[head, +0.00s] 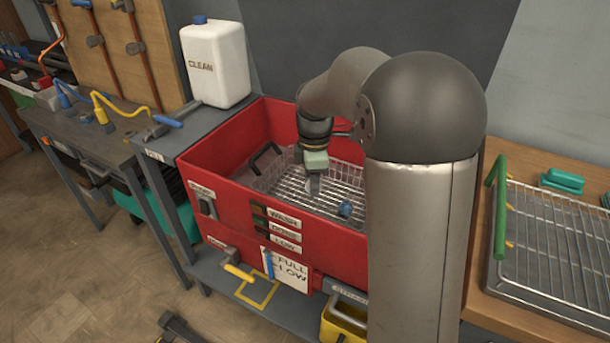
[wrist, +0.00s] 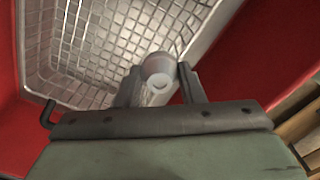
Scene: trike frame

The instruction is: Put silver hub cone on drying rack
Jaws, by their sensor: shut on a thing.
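The silver hub cone (wrist: 158,72) is between the two fingers of my gripper (wrist: 160,88) in the wrist view, with a round hole in its near end. My gripper is shut on it. In the head view my gripper (head: 314,180) points down inside the red wash tub, over a wire basket (head: 262,183). The cone is hard to make out there. The drying rack (head: 560,245) is a wire rack in a metal tray at the right, with a green handle (head: 499,205). It is well apart from my gripper.
The red tub (head: 230,200) has high walls around the basket. A small blue part (head: 345,209) lies in the basket. A white jug (head: 215,62) stands behind the tub at the left. Green objects (head: 562,181) lie behind the rack. The rack's visible wires look bare.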

